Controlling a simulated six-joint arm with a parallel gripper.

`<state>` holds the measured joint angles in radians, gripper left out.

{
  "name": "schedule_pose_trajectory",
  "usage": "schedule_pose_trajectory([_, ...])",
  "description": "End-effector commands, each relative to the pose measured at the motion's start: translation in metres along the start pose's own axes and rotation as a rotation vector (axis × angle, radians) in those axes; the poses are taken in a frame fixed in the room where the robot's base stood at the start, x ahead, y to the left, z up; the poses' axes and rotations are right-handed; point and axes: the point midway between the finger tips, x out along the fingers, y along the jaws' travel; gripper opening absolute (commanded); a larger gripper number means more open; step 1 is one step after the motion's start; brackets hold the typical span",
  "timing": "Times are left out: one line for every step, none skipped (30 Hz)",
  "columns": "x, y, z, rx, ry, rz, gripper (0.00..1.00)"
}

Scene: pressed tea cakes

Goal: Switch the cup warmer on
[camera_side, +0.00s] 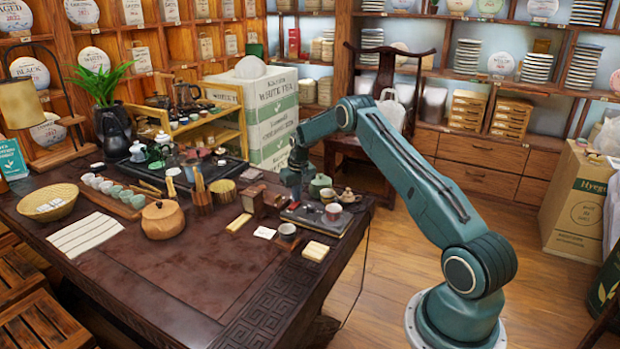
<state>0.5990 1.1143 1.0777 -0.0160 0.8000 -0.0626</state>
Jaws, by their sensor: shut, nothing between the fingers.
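My gripper (296,188) is shut and empty. It points down over the right part of the dark tea table (150,285), left of a green lidded pot (320,184). Its fingertips are small and partly lost against dark objects. I cannot pick out the cup warmer or its switch for certain. A dark flat slab (322,222) in front of and right of the gripper carries a small cup (333,211) and may be a tray or the warmer. I cannot tell whether any light on it is lit.
Close to the gripper stand a wooden holder (252,200) and a small dark cup (287,231). A round wooden pot (163,220), a row of cups and a wicker basket (47,203) are further left. The table's front middle is clear.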

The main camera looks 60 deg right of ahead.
Motion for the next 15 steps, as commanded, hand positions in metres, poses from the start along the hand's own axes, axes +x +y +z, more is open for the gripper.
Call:
schedule_pose_trajectory([0.0007, 0.0000, 0.0001, 0.000, 0.000, 0.000, 0.00])
schedule_pose_trajectory([0.0010, 0.0000, 0.0001, 0.000, 0.000, 0.000, 0.00])
schedule_pose_trajectory([0.0015, 0.0000, 0.0002, 0.000, 0.000, 0.000, 0.00])
schedule_pose_trajectory([0.0018, 0.0000, 0.0003, 0.000, 0.000, 0.000, 0.00])
schedule_pose_trajectory([0.0021, 0.0000, 0.0003, 0.000, 0.000, 0.000, 0.00])
schedule_pose_trajectory([0.0026, 0.0000, 0.0004, 0.000, 0.000, 0.000, 0.00])
schedule_pose_trajectory([0.0029, 0.0000, 0.0005, 0.000, 0.000, 0.000, 0.00])
schedule_pose_trajectory([0.0033, 0.0000, 0.0005, 0.000, 0.000, 0.000, 0.00])
schedule_pose_trajectory([0.0037, 0.0000, 0.0006, 0.000, 0.000, 0.000, 0.00])
schedule_pose_trajectory([0.0041, 0.0000, 0.0007, 0.000, 0.000, 0.000, 0.00])
schedule_pose_trajectory([0.0045, -0.0001, 0.0008, 0.000, 0.000, 0.000, 0.00])
schedule_pose_trajectory([0.0050, -0.0001, 0.0009, 0.000, -0.001, 0.000, 0.00])
schedule_pose_trajectory([0.0053, -0.0001, 0.0010, 0.000, -0.001, 0.000, 0.00])
schedule_pose_trajectory([0.0057, -0.0001, 0.0011, 0.000, -0.001, 0.000, 0.00])
schedule_pose_trajectory([0.0061, -0.0002, 0.0012, 0.000, -0.001, 0.000, 0.00])
